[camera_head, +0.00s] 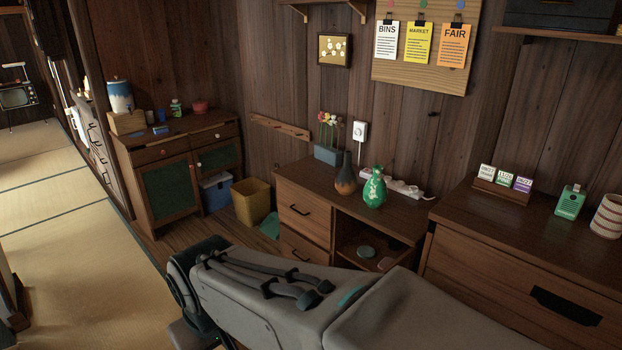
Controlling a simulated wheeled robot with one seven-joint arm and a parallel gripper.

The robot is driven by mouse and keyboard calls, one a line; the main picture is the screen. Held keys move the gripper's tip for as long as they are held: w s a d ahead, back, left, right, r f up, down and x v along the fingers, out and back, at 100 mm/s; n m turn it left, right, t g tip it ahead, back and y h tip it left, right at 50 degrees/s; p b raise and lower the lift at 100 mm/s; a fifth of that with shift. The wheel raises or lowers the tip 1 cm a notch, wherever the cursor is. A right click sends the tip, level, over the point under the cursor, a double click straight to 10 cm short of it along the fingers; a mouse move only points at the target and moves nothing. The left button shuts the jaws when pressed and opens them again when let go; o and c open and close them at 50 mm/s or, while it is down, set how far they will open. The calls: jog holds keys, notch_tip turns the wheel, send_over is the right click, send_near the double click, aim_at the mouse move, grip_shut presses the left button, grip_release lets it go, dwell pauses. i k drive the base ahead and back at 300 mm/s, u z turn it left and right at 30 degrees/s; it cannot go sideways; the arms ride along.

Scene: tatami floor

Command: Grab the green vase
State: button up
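A green vase (375,188) with a pale pattern stands upright on the top of a low wooden cabinet (310,178) against the wall. A dark vase with an orange-brown lower part (346,176) stands just left of it, close beside it. My grey arm crosses the bottom of the view in front of the cabinet. My gripper is not visible, so I cannot see whether it holds anything. The green vase stands clear of the visible part of my arm.
A white power strip (403,188) lies right of the green vase. A flower planter (327,154) stands behind left. A higher cabinet (535,237) with a card holder and green device is at right. A yellow bin (252,201) is left. Open tatami (70,235) lies far left.

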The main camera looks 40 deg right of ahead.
aim_at(375, 192)
jog(key=z, duration=0.25)
jog(key=i, duration=1.6)
jog(key=z, duration=1.15)
jog(key=i, duration=1.2)
jog(key=z, duration=1.35)
jog(key=i, duration=0.4)
jog(key=z, duration=0.25)
